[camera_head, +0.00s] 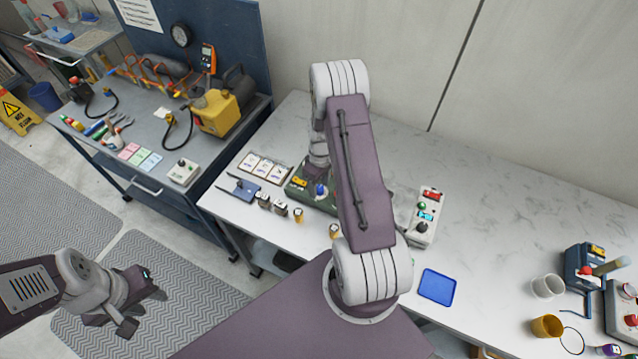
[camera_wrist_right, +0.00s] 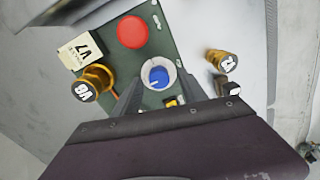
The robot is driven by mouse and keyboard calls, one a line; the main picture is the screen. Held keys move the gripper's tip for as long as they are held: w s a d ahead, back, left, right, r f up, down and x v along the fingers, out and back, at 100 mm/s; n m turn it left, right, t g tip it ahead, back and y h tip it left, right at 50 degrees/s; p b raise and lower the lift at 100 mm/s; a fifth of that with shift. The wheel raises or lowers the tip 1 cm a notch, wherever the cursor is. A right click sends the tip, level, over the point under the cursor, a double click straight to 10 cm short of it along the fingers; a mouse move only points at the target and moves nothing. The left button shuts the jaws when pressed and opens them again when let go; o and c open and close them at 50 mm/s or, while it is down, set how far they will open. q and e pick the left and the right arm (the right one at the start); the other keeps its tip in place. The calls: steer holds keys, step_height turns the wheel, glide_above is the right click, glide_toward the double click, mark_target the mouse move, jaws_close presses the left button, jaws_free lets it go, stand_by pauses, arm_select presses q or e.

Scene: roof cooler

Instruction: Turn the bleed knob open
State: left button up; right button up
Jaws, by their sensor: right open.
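A blue knob (camera_wrist_right: 158,77) with a white pointer mark sits in a pale round collar on a green panel (camera_wrist_right: 168,37). It also shows in the head view (camera_head: 320,190), just left of my right arm. My right gripper (camera_wrist_right: 158,88) is open, with one dark finger on each side of the collar; I cannot tell whether they touch it. My left gripper (camera_head: 143,309) is open and empty over the floor at the lower left, far from the panel.
A control box (camera_head: 425,216) stands right of my right arm. A blue tray (camera_head: 436,287) lies near the front edge.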

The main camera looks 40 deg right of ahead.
steer(key=shift+d+f, duration=0.1)
steer(key=shift+f, duration=0.1)
jaws_close()
